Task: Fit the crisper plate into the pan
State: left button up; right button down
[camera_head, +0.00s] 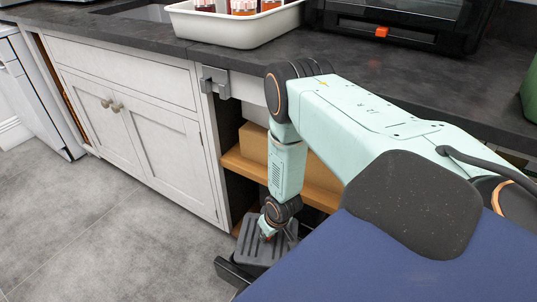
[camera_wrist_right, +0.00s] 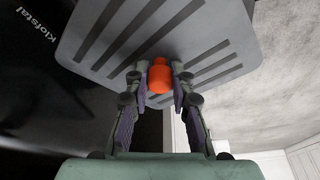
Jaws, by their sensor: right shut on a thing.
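The crisper plate is a grey ribbed slab (camera_head: 251,245) low in front of the open cabinet bay in the head view. In the right wrist view the plate (camera_wrist_right: 215,30) fills the top, with dark slots across it. My right gripper (camera_head: 267,236) is shut on the plate's orange knob (camera_wrist_right: 160,82), with one finger on each side. The plate hangs tilted in the wrist picture. I cannot identify the pan with certainty; a dark edge (camera_head: 232,272) shows just below the plate in the head view. My left gripper is out of view.
A white tray (camera_head: 235,30) with several jars stands on the dark counter (camera_head: 130,35). A cardboard box (camera_head: 254,142) sits on the wooden shelf (camera_head: 240,165). Floor at left is clear. A black surface marked "Klofstal" (camera_wrist_right: 35,38) is beside the plate.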

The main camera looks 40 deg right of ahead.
aim_at(270, 240)
notch_tip(270, 240, down, 5)
jog(key=b, duration=0.3)
jog(key=shift+r, duration=0.15)
jog(key=shift+w+d+f+b, duration=0.1)
jog(key=shift+d+f+b, duration=0.1)
jog(key=shift+b, duration=0.15)
jog(key=shift+r, duration=0.1)
jog(key=shift+f+b, duration=0.45)
jog(key=shift+f, duration=0.05)
jog(key=c, duration=1.2)
grip_release()
jog(key=shift+o, duration=0.2)
jog(key=shift+r, duration=0.1)
